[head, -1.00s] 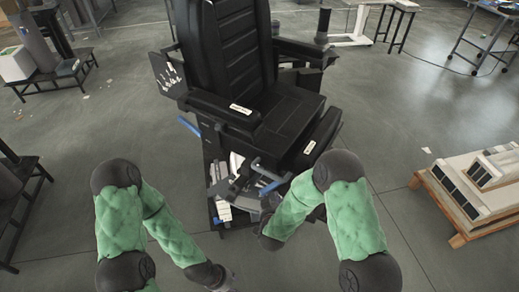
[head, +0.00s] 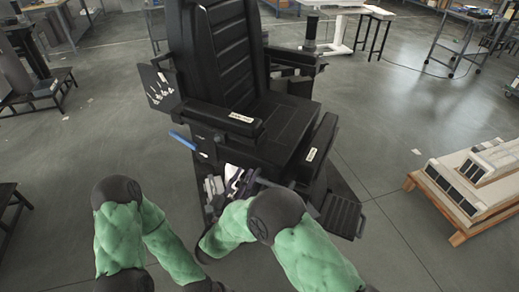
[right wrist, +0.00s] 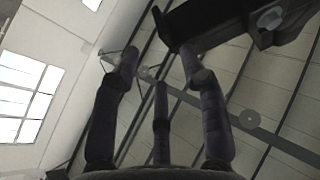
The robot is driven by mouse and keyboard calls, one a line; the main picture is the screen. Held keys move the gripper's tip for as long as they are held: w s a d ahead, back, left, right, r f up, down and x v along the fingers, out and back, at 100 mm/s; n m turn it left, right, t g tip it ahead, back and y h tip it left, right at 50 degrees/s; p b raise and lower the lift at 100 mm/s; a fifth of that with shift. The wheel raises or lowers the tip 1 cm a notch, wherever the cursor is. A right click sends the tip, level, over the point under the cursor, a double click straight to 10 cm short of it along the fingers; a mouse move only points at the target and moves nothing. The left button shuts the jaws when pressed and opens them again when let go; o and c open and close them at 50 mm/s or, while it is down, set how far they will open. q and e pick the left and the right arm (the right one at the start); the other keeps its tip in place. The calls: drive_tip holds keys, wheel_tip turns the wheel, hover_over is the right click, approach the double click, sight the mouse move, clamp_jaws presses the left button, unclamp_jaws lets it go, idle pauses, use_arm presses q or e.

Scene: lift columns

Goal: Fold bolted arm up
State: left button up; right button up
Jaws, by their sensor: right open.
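A black seat (head: 225,60) with a ribbed back stands ahead in the head view. Its near armrest (head: 222,118) lies level and carries a small white label; a far armrest (head: 292,56) is on its other side. I cannot tell from any bolt which is the bolted arm. My right gripper (head: 236,182) is low beside the seat's near side, partly hidden by my green forearm. In the right wrist view its fingers (right wrist: 160,75) are spread and empty, pointing up. A dark armrest-like part (right wrist: 225,20) is above them, apart. My left gripper is out of view.
A blue lever (head: 187,143) sticks out from the seat's side. A black footplate (head: 343,215) juts out at the seat's front. A wooden pallet (head: 450,205) with pale boxes is at right. Tables stand at the back. Floor between seat and pallet is free.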

sight(261, 149)
drive_tip(key=x, duration=0.9)
drive_tip(key=shift+w+d, duration=0.2)
drive_tip(key=shift+w, duration=0.05)
drive_tip(key=shift+w+d+r, duration=0.25)
drive_tip(key=shift+w+r, duration=0.1)
drive_tip(key=shift+w, duration=0.1)
clamp_jaws()
